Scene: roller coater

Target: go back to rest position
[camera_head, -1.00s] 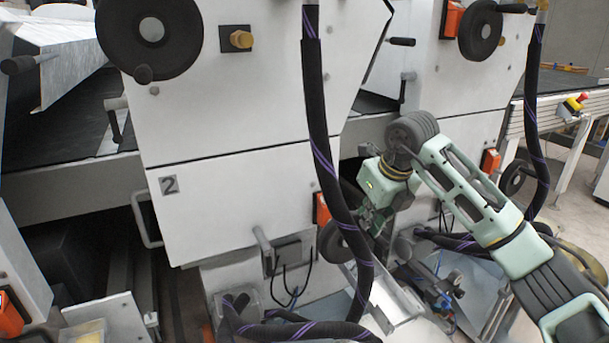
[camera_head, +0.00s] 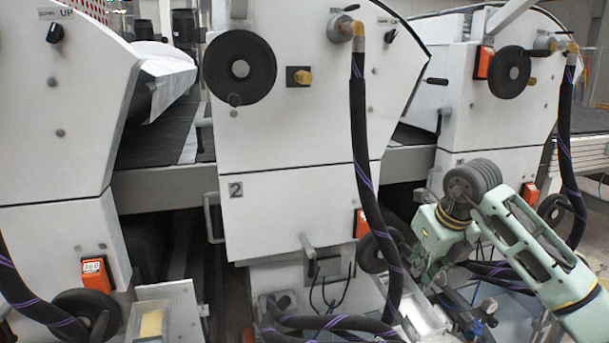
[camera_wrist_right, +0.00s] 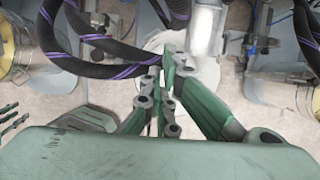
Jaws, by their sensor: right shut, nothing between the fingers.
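My right arm, pale green, comes in from the lower right in the head view and bends at a dark grey joint. Its wrist points down beside the white machine marked 2 (camera_head: 290,190). My right gripper (camera_head: 425,275) is small and partly hidden there. In the right wrist view the green right gripper (camera_wrist_right: 168,70) has its fingers together with nothing between them. Below it are a black hose with purple stripes (camera_wrist_right: 95,52) and the pale floor.
Black handwheels (camera_head: 239,68) and orange display boxes (camera_head: 95,273) stick out from the machine fronts. A thick striped hose (camera_head: 365,160) hangs down left of my right wrist. More hoses and metal trays crowd the floor below the gripper.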

